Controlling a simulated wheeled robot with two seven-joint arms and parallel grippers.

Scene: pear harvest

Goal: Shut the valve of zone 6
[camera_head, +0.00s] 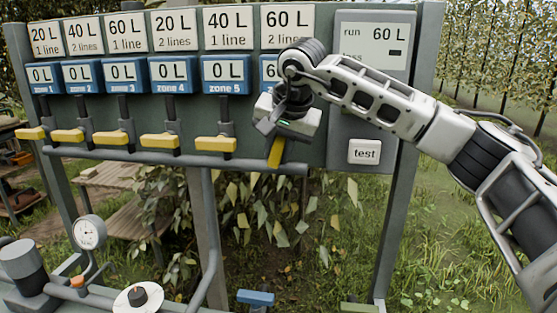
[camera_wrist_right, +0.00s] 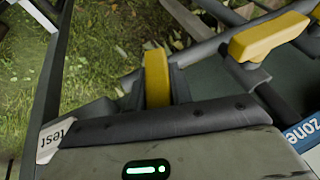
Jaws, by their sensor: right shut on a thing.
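The zone 6 valve has a yellow lever (camera_head: 275,153) at the right end of the valve row. The lever is turned at an angle to the sideways levers of the other zones. My right gripper (camera_head: 279,138) is shut on it from above and hides its upper part and the valve body. In the right wrist view the yellow lever (camera_wrist_right: 157,78) stands up just beyond the gripper body. The zone 6 counter (camera_head: 268,73) is mostly hidden by my right arm; only a first digit shows. My left gripper is not in view.
The zone 5 lever (camera_head: 216,144) is close on the left and also shows in the right wrist view (camera_wrist_right: 268,36). A test button (camera_head: 364,152) and a run display (camera_head: 373,42) reading 60 L are on the right. A gauge (camera_head: 89,232) and pipes stand low left.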

